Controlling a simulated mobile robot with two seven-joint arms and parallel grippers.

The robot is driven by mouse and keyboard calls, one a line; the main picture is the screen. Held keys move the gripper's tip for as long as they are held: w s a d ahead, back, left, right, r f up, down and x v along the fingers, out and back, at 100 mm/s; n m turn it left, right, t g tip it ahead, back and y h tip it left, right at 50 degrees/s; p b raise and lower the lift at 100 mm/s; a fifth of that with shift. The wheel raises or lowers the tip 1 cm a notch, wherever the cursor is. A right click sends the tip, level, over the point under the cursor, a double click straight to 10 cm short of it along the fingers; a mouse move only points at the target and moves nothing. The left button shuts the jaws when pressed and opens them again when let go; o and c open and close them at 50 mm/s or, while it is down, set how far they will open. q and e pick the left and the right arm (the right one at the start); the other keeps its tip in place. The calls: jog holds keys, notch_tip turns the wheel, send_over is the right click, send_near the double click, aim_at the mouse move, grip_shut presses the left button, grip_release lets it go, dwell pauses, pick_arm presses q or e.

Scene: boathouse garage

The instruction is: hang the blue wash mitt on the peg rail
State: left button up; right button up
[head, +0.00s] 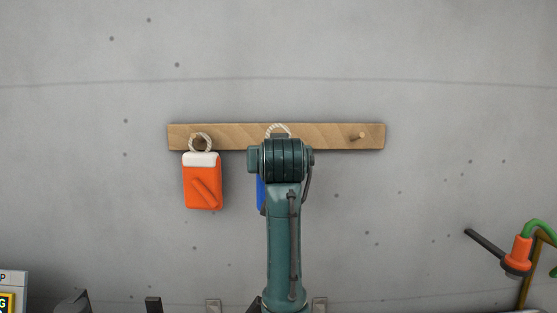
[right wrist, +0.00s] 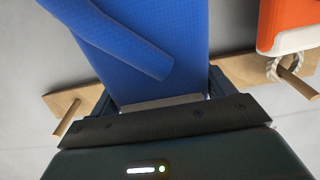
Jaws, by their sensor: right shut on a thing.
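The blue wash mitt shows as a narrow strip (head: 261,194) left of my right arm in the head view, and large in the right wrist view (right wrist: 150,35). My right gripper (right wrist: 162,98) is shut on it near its cuff end; my own wrist hides the jaws in the head view. The mitt's rope loop (head: 278,129) shows above my wrist, in front of the wooden peg rail (head: 320,136). The rail's middle is covered by my arm, so I cannot tell whether the loop is around a peg. My left gripper is out of view.
An orange mitt (head: 202,182) with a white cuff hangs by its loop on the left peg (head: 199,143). The right peg (head: 358,136) is bare. An orange fitting with a green hose (head: 518,253) is at the far right. The wall around the rail is clear.

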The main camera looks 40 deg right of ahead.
jog(key=shift+f+x, duration=0.2)
jog(key=shift+x, duration=0.75)
jog(key=shift+f+x, duration=0.15)
jog(key=shift+x, duration=0.8)
jog(key=shift+s, duration=0.1)
jog(key=o, duration=1)
jog(key=shift+a, duration=0.1)
pick_arm(q)
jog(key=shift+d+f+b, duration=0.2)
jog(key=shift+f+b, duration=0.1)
jog(key=shift+b, duration=0.85)
pick_arm(e)
jog(key=v, duration=1.3)
